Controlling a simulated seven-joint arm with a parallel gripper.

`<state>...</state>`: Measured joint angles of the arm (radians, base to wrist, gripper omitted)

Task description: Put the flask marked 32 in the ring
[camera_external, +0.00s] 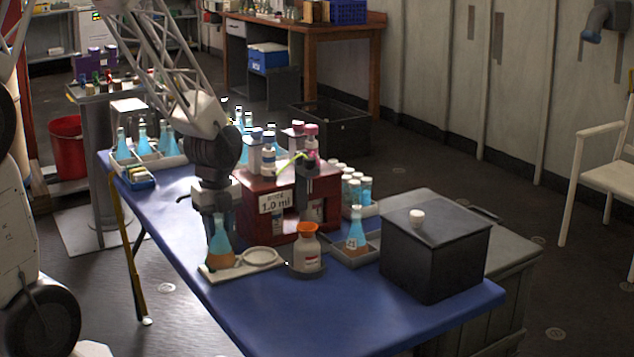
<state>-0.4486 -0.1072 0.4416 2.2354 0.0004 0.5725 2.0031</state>
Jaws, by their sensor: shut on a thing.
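My gripper (218,213) points down and is shut on the neck of a flask (221,247) with orange liquid at the bottom and a bluish upper part. This flask is upright over the left end of a pale plate (238,268); I cannot tell if it touches the plate. No number on it is readable. On the plate's right part a raised ring (262,256) shows, empty. A second similar flask (356,238) stands in a grey tray to the right; it has a small mark that may read 32, too small to be sure.
A white bottle with an orange top (307,252) stands right of the ring. Behind is a red rack (262,212) labelled 1.0 ml. A black box (435,255) stands at the right. The front of the blue table (300,310) is clear.

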